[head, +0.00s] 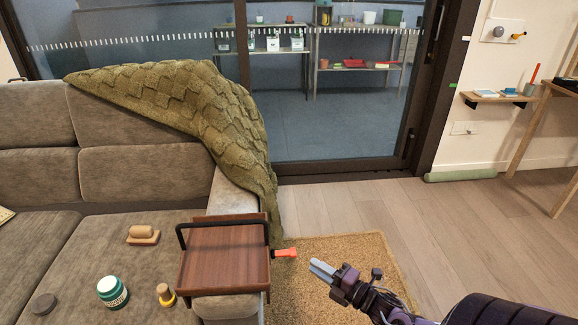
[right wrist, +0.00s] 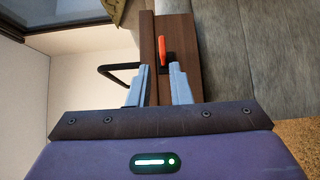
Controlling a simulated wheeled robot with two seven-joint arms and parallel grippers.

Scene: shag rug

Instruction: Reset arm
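My right gripper (head: 322,268) reaches in from the lower right of the head view, over the rug. In the right wrist view its two grey fingers stand apart with an empty gap (right wrist: 158,80) between them. An orange-handled item (head: 285,253) sticks out at the right edge of a brown wooden tray (head: 225,250) on the sofa arm. It also shows in the right wrist view (right wrist: 163,50), beyond the fingertips and apparently apart from them. My left gripper is not in view.
The grey sofa (head: 60,235) holds a green-and-white jar (head: 112,291), a brush (head: 143,235) and a dark disc (head: 43,303). A green blanket (head: 185,100) drapes over its back. A tan rug (head: 335,245) lies right of the tray. Wooden floor (head: 470,230) beyond it is clear.

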